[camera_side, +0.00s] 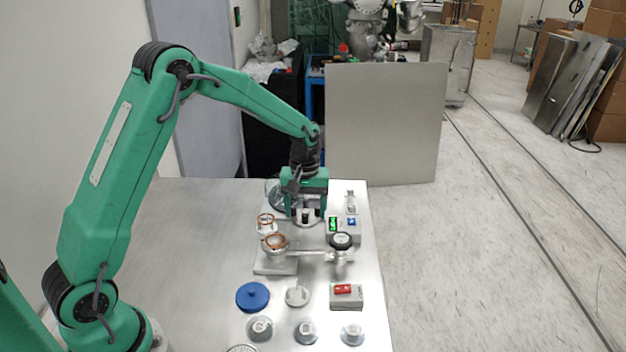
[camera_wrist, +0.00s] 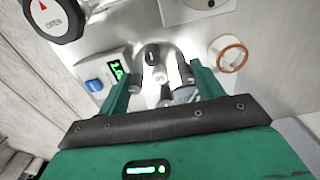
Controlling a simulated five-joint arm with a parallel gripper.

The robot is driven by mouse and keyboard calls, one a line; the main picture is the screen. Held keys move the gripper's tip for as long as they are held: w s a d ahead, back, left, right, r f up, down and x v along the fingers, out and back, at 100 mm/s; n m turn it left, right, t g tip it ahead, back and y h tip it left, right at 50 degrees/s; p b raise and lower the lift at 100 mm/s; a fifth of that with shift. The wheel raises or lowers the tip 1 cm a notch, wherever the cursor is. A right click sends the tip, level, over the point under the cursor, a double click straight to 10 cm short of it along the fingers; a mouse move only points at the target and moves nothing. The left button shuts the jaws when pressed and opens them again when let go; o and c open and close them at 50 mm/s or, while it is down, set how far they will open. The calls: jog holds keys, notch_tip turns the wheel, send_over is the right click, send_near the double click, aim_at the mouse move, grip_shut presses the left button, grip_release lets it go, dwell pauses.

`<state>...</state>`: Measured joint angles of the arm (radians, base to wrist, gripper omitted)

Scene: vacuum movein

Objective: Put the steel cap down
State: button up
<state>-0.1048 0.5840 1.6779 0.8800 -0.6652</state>
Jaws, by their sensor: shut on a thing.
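A display box (camera_side: 333,224) is just right of my gripper. A blue lid (camera_side: 253,296), a grey disc (camera_side: 297,296) and a red-switch box (camera_side: 346,302) lie nearer. The table's left is clear.

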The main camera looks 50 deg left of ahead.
jog(key=shift+w+a+f, duration=0.35)
jog(key=shift+a, duration=0.3)
jog(key=shift+f, duration=2)
jog(key=shift+f, duration=0.1)
jog(key=o, duration=0.7)
jog(key=shift+f, duration=0.1)
jog(key=shift+o, duration=0.2)
